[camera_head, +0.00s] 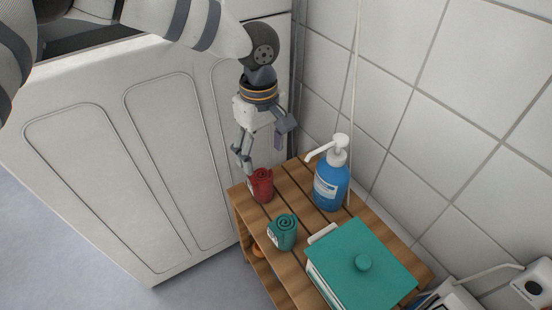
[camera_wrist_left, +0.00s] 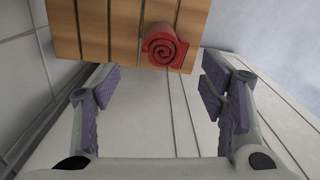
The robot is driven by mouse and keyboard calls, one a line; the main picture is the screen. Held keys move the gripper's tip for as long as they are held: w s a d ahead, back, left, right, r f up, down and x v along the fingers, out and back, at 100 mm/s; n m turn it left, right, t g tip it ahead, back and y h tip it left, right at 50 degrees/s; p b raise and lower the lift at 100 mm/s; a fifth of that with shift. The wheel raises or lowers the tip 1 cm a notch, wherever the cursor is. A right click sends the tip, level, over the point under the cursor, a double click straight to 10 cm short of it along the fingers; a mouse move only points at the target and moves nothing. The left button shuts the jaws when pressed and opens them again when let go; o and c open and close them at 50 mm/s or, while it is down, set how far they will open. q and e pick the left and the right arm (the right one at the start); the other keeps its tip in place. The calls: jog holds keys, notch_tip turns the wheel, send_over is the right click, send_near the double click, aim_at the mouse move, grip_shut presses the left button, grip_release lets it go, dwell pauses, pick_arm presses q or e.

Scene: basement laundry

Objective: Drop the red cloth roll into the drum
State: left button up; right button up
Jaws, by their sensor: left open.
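The red cloth roll (camera_head: 261,186) stands on the wooden slatted stand, near its back left corner. My left gripper (camera_head: 262,155) is open and empty, pointing down just above and behind the roll. In the left wrist view the roll (camera_wrist_left: 164,46) shows its spiral end, beyond the spread fingers (camera_wrist_left: 155,88) and not between them. The white machine (camera_head: 130,130) stands left of the stand. A dark opening (camera_head: 88,38) shows at its top, partly hidden by my arm; the inside of the drum cannot be made out. My right gripper is not in view.
A teal cloth roll (camera_head: 283,232) stands in front of the red one on the wooden stand (camera_head: 292,182). A blue pump bottle (camera_head: 330,184) is close on the right, by the tiled wall (camera_head: 460,120). A teal-lidded box (camera_head: 362,280) fills the stand's front.

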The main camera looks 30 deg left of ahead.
aim_at(262, 185)
pick_arm(q)
jog(key=shift+w+f, duration=0.1)
jog(key=shift+f, duration=0.2)
jog(key=f+b, duration=0.1)
jog(key=f, duration=0.2)
jog(key=f+b, duration=0.1)
jog(key=f, duration=0.3)
jog(key=f+b, duration=0.1)
jog(key=f, duration=0.3)
jog(key=shift+s+a, duration=0.15)
jog(key=shift+s, duration=0.15)
jog(key=c, duration=1.4)
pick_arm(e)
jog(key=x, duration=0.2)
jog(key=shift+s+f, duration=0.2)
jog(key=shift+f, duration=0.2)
